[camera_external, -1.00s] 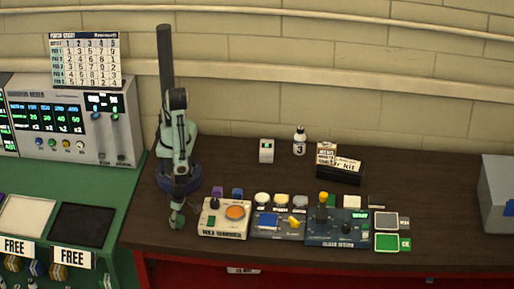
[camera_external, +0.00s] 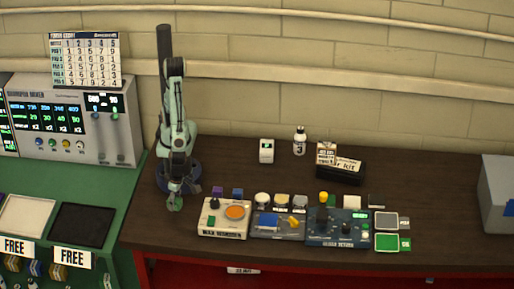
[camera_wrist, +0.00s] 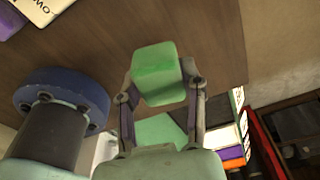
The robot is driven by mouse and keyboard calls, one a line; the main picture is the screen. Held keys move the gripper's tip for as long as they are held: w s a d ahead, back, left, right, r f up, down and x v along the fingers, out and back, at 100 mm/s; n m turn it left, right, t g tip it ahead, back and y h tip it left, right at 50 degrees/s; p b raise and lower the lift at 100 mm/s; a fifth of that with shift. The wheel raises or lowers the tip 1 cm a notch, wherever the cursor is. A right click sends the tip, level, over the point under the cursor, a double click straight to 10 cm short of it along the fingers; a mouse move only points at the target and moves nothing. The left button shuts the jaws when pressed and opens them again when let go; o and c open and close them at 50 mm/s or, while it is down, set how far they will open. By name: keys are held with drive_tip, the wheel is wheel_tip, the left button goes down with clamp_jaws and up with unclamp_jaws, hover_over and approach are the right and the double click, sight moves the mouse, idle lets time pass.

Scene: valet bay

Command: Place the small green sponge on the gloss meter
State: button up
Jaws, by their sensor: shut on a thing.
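The small green sponge (camera_wrist: 157,72) is held between the two fingers of my gripper (camera_wrist: 160,92) in the wrist view. In the external view the sponge (camera_external: 175,204) shows as a small green spot at the tip of my gripper (camera_external: 176,194), left of the devices. The gloss meter (camera_external: 338,230) looks to be the dark blue box with black knobs and a small green display, right of the middle of the device row. My gripper is well to its left.
The cream wax warmer (camera_external: 222,220) stands nearest my gripper. A panel with a blue pad (camera_external: 268,220) lies between it and the gloss meter. A green square tray (camera_external: 392,243) and grey tray (camera_external: 386,221) lie to the right. A black box (camera_external: 340,174) stands behind.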

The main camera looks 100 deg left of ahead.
drive_tip(key=shift+r, duration=0.8)
drive_tip(key=shift+s+a+r, duration=0.1)
drive_tip(key=shift+a, duration=0.15)
drive_tip(key=w+a+r+n+h, duration=0.1)
drive_tip(key=w+a+r+n, duration=0.2)
drive_tip(key=w+a+n, duration=0.35)
drive_tip(key=w+a+r+n, duration=0.3)
drive_tip(key=w+a+n, duration=0.1)
drive_tip(key=w+a, duration=0.45)
drive_tip(key=w+a+r+n+t+h, duration=0.1)
drive_tip(key=a+n, duration=0.5)
drive_tip(key=a, duration=0.4)
drive_tip(key=n, duration=0.4)
hover_over(266, 146)
drive_tip(key=shift+t, duration=0.4)
drive_tip(key=f, duration=0.7)
drive_tip(key=shift+s+f, duration=0.35)
drive_tip(key=shift+w+a+f, duration=0.1)
drive_tip(key=shift+w+f, duration=0.1)
drive_tip(key=shift+f, duration=0.1)
drive_tip(key=shift+w+f, duration=0.15)
drive_tip(key=shift+f, duration=1.5)
